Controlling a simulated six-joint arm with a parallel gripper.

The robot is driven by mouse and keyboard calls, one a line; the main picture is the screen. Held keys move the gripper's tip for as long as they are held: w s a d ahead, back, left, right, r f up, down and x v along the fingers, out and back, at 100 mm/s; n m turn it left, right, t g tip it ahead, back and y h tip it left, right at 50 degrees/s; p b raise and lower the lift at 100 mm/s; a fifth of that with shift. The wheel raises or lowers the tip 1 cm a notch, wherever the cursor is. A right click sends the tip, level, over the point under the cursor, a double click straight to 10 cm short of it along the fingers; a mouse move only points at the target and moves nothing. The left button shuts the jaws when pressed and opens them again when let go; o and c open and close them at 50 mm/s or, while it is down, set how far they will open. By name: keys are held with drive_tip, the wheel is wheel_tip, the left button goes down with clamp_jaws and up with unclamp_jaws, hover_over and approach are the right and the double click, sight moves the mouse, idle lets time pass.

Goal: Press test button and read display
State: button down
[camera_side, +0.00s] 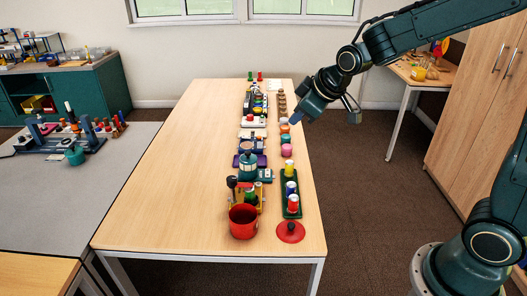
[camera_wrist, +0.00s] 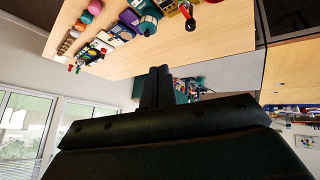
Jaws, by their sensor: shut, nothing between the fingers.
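My gripper (camera_side: 297,119) is above the right edge of the long wooden table, near the far half of the row of devices. In the wrist view its two dark fingers (camera_wrist: 156,84) are together with nothing between them. A white device with a red part on top (camera_side: 253,121) stands in the row, left of my gripper. I cannot tell whether that red part is the test button. No readable display shows in either view. Small parts in the row are too small to make out.
The wooden table (camera_side: 170,180) is clear on its left half. A red pot (camera_side: 243,221) and a red lid (camera_side: 290,232) are at the near end. A green tray (camera_side: 283,201) holds coloured jars. A grey table (camera_side: 45,200) stands left, cabinets (camera_side: 480,100) right.

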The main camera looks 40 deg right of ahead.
drive_tip(key=w+d+f+n, duration=0.1)
drive_tip(key=w+f+n, duration=0.1)
drive_tip(key=w+f, duration=0.65)
drive_tip(key=n+t, duration=0.2)
hover_over(261, 187)
wheel_tip(261, 187, down, 12)
drive_tip(key=shift+r, duration=0.1)
drive_tip(key=shift+f, duration=4.35)
drive_tip(key=shift+f, duration=0.9)
drive_tip(key=shift+r, duration=0.9)
